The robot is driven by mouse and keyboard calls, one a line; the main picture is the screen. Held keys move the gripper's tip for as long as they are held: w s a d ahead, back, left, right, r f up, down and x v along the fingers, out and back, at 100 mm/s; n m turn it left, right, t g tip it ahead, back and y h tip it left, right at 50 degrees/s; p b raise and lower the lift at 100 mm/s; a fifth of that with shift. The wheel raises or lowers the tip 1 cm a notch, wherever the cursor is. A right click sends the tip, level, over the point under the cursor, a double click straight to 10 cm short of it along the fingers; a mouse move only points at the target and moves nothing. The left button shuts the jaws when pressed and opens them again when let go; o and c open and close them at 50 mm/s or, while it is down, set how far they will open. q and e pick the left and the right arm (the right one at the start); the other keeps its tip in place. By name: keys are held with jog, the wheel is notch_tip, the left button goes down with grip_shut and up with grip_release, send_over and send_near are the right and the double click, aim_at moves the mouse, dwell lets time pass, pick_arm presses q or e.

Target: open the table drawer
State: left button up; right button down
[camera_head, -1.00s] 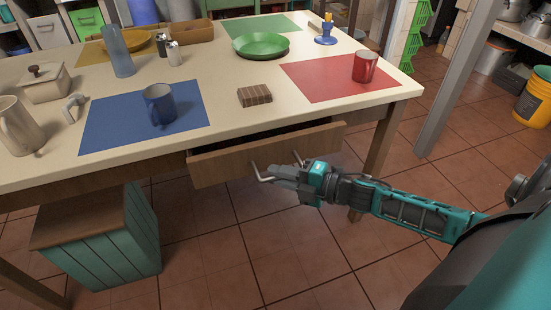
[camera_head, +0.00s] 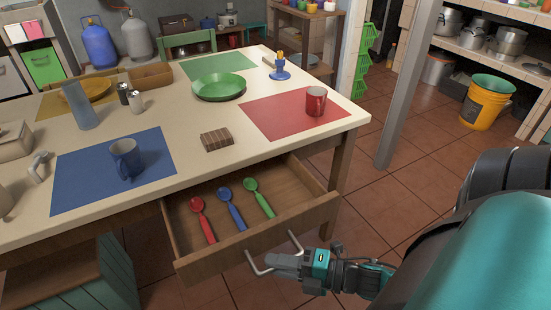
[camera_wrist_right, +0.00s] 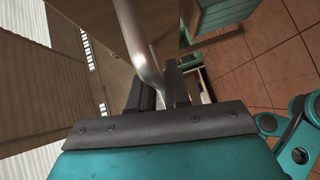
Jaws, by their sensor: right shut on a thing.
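The table drawer (camera_head: 250,237) is pulled well out from under the cream table top (camera_head: 225,130). Inside it lie a red spoon (camera_head: 202,219), a blue spoon (camera_head: 231,209) and a green spoon (camera_head: 259,198). My right gripper (camera_head: 282,262) is at the drawer front, shut on the metal bar handle (camera_head: 258,270). In the right wrist view the handle (camera_wrist_right: 138,45) runs down between the two fingers (camera_wrist_right: 158,90). My left gripper is not in view.
On the table are a blue mug (camera_head: 125,158), a red mug (camera_head: 315,101), a green plate (camera_head: 219,86) and a brown block (camera_head: 216,140). A wooden box with green sides (camera_head: 117,272) stands below at left. Tiled floor (camera_head: 400,200) is open at right.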

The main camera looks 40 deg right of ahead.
jog(key=c, duration=1.3)
grip_release()
jog(key=shift+o, duration=0.6)
jog(key=shift+s, duration=0.1)
jog(key=p+v, duration=0.1)
jog(key=v, duration=1.1)
jog(key=shift+s+d, duration=0.3)
jog(key=shift+r, duration=0.1)
